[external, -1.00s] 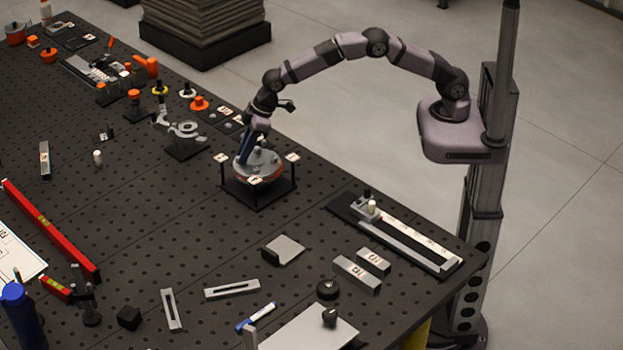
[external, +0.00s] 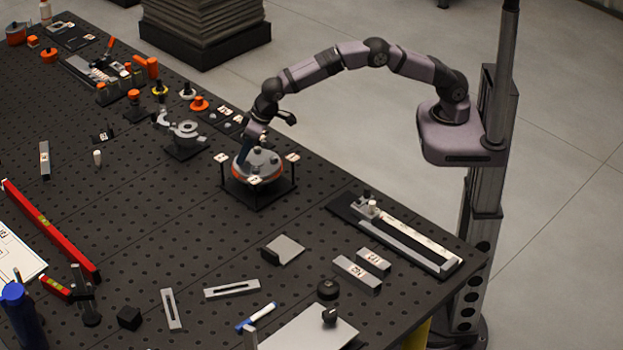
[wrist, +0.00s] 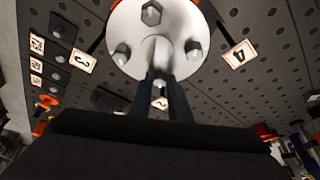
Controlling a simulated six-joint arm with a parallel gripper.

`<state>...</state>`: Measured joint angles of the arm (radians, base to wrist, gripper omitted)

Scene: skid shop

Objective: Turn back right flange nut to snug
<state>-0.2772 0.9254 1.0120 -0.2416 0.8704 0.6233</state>
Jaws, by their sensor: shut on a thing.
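The round grey flange (external: 262,168) with an orange-red edge sits on a black stand. In the wrist view the flange (wrist: 140,30) shows three nuts: a top one (wrist: 151,13), a left one (wrist: 121,54) and a right one (wrist: 193,50). My gripper (external: 246,152) reaches down at the flange's far left edge in the external view. In the wrist view my gripper (wrist: 162,82) has its dark fingers close together at the flange's lower edge, shut on a flange nut that they hide. How tight the nuts are cannot be told.
Small numbered cards, such as one marked 4 (wrist: 240,54), stand around the flange on the stand's corners. A grey clamp-like part (external: 184,132) stands left of the stand. A long slide rail (external: 400,235) lies to the right.

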